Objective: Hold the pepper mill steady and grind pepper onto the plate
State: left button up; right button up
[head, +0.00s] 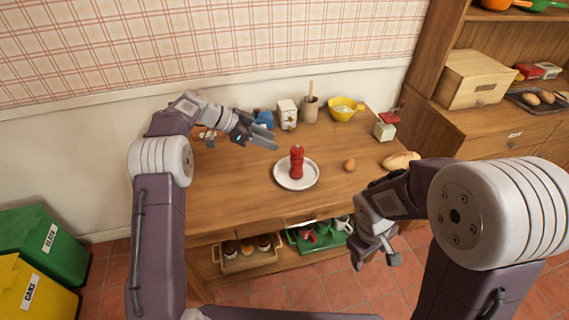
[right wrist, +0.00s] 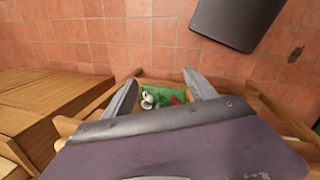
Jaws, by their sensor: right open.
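The red pepper mill (head: 296,163) stands upright in the middle of the white plate (head: 283,184), on the wooden table (head: 232,190). My left gripper (head: 275,139) is just up and left of the mill in the head view, pointing toward it. Its fingers look apart, with nothing between them. My right gripper (head: 377,262) hangs low in front of the table's right side, well away from the mill. In the right wrist view its fingers (right wrist: 160,90) are spread wide and empty, above the floor and lower shelf.
A brown egg (head: 349,165) and a bread loaf (head: 401,161) lie right of the plate. A yellow bowl (head: 344,109), a utensil pot (head: 309,109) and a red-topped grinder (head: 385,129) stand behind. A green tray (head: 318,240) sits on the lower shelf. The table's left front is clear.

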aim_at(295, 166)
jog(key=w+a+n+t+h, duration=0.2)
jog(key=w+n+t, duration=0.1)
jog(key=w+n, duration=0.5)
jog(key=w+a+n+t+h, duration=0.2)
jog(key=w+n+t, duration=0.2)
jog(key=w+n, duration=0.5)
jog(key=w+a+n+t, duration=0.1)
jog(key=w+a+n, duration=0.1)
jog(key=a, duration=0.1)
jog(key=w+a+r+n+t+y, duration=0.1)
jog(key=a+n, duration=0.1)
jog(key=a, duration=0.1)
jog(key=w+a+n+t, duration=0.1)
jog(key=w+a+n, duration=0.1)
jog(key=a, duration=0.1)
jog(key=shift+w+r+t+y, duration=0.15)
jog(key=shift+w+t+y, duration=0.15)
jog(key=shift+w, duration=0.05)
jog(key=a+n+y, duration=0.1)
jog(key=a, duration=0.1)
jog(key=w+a+n+t, duration=0.1)
jog(key=a+n, duration=0.1)
jog(key=a, duration=0.1)
jog(key=w+a+n+t+y, duration=0.1)
jog(key=a, duration=0.2)
jog(key=shift+w+r+n+y, duration=0.1)
jog(key=shift+r+n+y, duration=0.15)
jog(key=shift+n+y, duration=0.05)
jog(key=x, duration=0.9)
jog(key=shift+w+r, duration=0.1)
